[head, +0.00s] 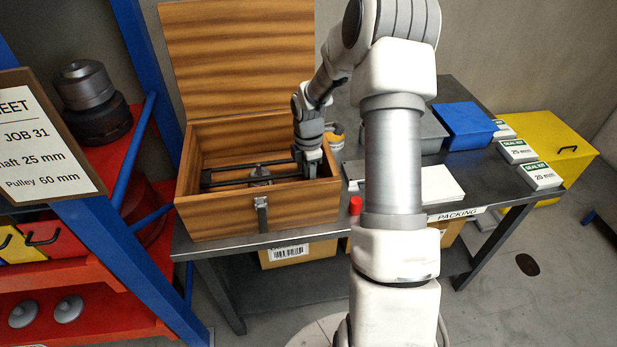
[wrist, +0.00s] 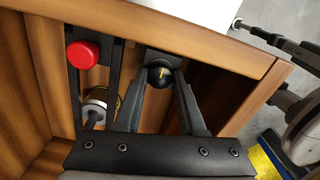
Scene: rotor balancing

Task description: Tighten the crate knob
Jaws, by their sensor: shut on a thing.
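The wooden crate (head: 228,223) stands on the bench with its lid up. Inside it, dark bars form a frame around a metal piece (head: 260,175). A round black knob (wrist: 160,73) with a yellow mark shows in the wrist view, inside the crate near its wall. My gripper (head: 307,167) reaches into the right end of the crate. In the wrist view its fingers (wrist: 160,82) are closed around the knob, one on each side. In the head view the knob is hidden behind my gripper.
On the bench, a blue box (head: 464,125), white seal-kit boxes (head: 540,175) and a white sheet (head: 440,185) lie to the right. A blue-posted red rack (head: 85,270) stands close on the left.

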